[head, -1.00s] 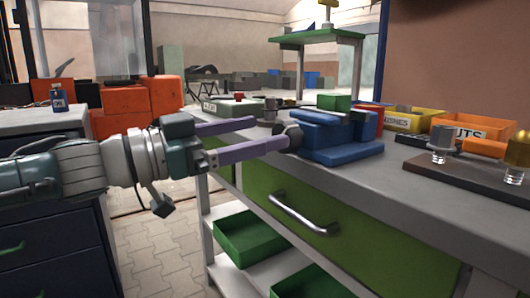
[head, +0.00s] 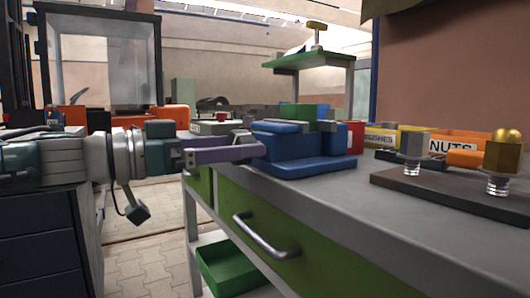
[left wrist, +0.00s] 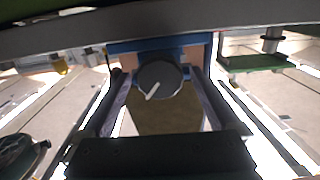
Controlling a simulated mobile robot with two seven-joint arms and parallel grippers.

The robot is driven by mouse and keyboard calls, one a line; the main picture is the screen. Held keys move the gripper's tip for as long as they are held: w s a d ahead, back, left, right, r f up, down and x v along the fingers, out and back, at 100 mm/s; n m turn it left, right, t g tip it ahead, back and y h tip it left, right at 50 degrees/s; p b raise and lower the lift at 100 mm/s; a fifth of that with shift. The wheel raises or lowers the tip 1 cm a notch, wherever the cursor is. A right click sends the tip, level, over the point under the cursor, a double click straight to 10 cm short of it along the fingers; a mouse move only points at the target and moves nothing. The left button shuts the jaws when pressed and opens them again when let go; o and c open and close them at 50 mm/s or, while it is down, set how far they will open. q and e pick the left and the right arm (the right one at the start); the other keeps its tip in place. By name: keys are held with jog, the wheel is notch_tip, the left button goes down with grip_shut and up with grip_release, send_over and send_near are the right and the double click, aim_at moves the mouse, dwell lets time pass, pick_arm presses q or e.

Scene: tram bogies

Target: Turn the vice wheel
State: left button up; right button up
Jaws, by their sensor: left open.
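In the left wrist view the gripper (left wrist: 161,80) is open, with one finger on each side of the wheel. Whether the fingers touch the rim, I cannot tell. In the head view the wheel is mostly hidden by the fingers. My right gripper is not in view.
The grey workbench (head: 340,205) has a green drawer with a metal handle (head: 265,240). A dark board (head: 440,190) with bolts lies at the right. Behind it stand an orange NUTS bin (head: 485,155) and a yellow bin (head: 381,137). A green tray (head: 228,267) is below.

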pick_arm(q)
jog(key=shift+a, duration=0.1)
jog(key=shift+c, duration=0.4)
jog(key=c, duration=1.3)
jog(key=shift+m, duration=0.3)
jog(key=m+b, duration=0.3)
jog(key=m, duration=0.6)
jog(key=m+b, duration=0.3)
jog(key=m, duration=0.7)
jog(key=m+b, duration=0.3)
jog(key=m, duration=0.7)
jog(key=shift+s+f, duration=0.1)
jog(key=shift+f, duration=0.3)
